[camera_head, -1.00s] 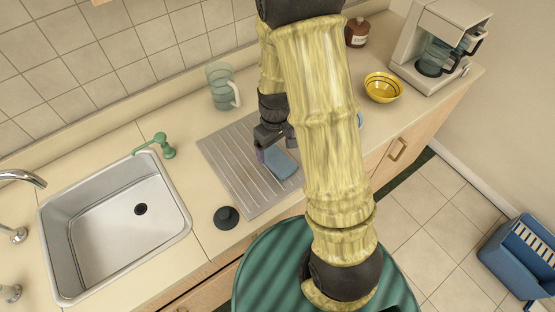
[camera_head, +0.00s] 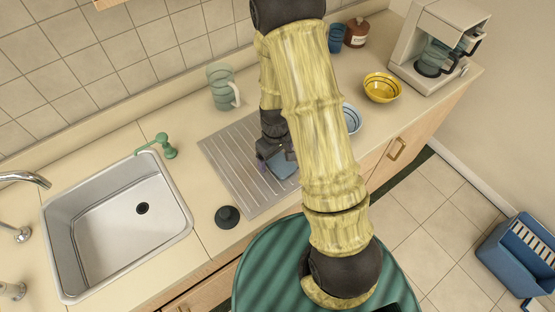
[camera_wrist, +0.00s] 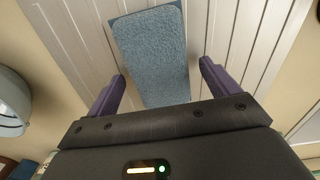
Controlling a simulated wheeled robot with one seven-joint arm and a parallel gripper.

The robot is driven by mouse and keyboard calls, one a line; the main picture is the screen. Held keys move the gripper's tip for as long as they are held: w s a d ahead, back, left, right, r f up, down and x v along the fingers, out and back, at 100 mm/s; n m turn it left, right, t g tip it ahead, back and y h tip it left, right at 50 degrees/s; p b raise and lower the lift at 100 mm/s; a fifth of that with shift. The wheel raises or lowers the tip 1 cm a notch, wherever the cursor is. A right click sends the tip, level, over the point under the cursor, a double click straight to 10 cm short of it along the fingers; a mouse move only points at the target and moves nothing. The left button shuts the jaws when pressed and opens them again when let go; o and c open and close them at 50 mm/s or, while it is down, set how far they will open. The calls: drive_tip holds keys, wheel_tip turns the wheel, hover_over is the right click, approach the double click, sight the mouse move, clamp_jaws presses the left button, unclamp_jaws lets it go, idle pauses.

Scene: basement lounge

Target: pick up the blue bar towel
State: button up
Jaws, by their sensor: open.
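The blue bar towel (camera_wrist: 152,55) is a flat fuzzy rectangle on the ribbed metal drainboard. In the head view the towel (camera_head: 284,169) shows only in part, since my gripper covers some of it. My gripper (camera_wrist: 160,88) is open and empty, pointing down above the drainboard. In the wrist view its two purple fingers stand on either side of the towel's near part, with a gap on each side. In the head view my gripper (camera_head: 272,158) hangs over the towel. I cannot tell its exact height above the towel.
The drainboard (camera_head: 226,160) lies between the sink (camera_head: 115,205) and several items: a glass pitcher (camera_head: 222,88), a light blue bowl (camera_head: 351,118), a yellow bowl (camera_head: 382,87) and a coffee maker (camera_head: 440,45). A dark stopper (camera_head: 227,216) sits at the drainboard's front left.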

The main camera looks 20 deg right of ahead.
sight(276, 157)
drive_tip(key=c, duration=1.1)
drive_tip(key=shift+o, duration=0.2)
wheel_tip(276, 157, up, 10)
drive_tip(key=b, duration=0.1)
